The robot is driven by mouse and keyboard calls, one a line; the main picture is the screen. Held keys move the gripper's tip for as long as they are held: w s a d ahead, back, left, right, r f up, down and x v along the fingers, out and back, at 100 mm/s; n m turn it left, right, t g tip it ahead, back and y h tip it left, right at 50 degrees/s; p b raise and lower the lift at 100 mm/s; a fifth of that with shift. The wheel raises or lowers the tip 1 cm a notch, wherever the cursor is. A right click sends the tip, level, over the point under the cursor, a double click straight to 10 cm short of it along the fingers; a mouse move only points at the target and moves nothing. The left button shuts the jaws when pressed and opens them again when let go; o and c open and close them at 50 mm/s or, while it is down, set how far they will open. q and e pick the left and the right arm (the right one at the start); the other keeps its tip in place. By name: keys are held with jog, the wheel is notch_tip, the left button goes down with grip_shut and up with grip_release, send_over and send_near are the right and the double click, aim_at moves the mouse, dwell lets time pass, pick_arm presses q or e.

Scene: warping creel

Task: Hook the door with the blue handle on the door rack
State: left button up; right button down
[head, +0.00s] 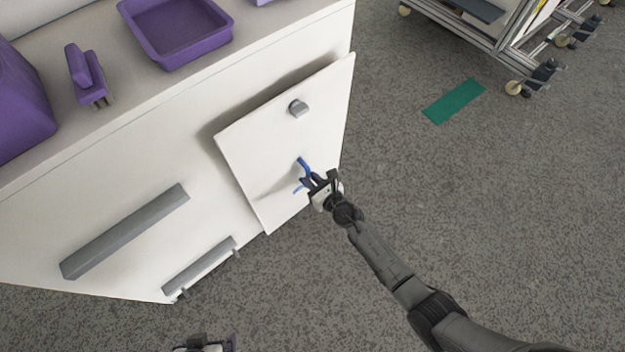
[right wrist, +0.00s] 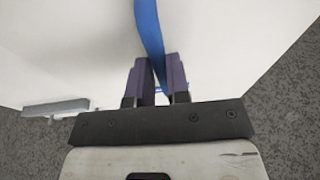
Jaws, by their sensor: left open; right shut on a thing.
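The door (head: 285,145) is a flat white panel with a blue handle (head: 303,168) and a grey knob-like block (head: 298,108) near its top. It is tilted in the head view, in front of the white cabinet side, with a shadow along its upper left edges. My right gripper (head: 318,185) is shut on the blue handle, which shows between its fingers in the right wrist view (right wrist: 150,35). Grey bars, an upper long one (head: 125,232) and a lower one with small end pegs (head: 200,265), look like the door rack. My left gripper (head: 205,346) is open, mostly cut off at the bottom edge.
The white cabinet's top (head: 100,110) holds a purple tray (head: 175,30), a purple clip-like piece (head: 88,75) and a large purple bin (head: 20,100). A wheeled metal frame (head: 500,40) stands at the upper right. A green floor mark (head: 454,101) lies on otherwise open grey floor.

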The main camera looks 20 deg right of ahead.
jog(key=shift+w+r, duration=0.2)
dwell(0.3)
jog(key=shift+f, duration=0.1)
jog(key=shift+w+a, duration=0.1)
jog(key=shift+w, duration=0.05)
jog(key=c, duration=1.4)
grip_release()
jog(key=shift+c, duration=0.2)
jog(key=o, duration=0.3)
jog(key=shift+w+a, duration=0.1)
jog(key=shift+w, duration=0.25)
jog(key=shift+o, duration=0.6)
jog(key=p+v, duration=0.3)
jog(key=v, duration=1.1)
jog(key=shift+s+p, duration=0.25)
jog(key=shift+p, duration=0.05)
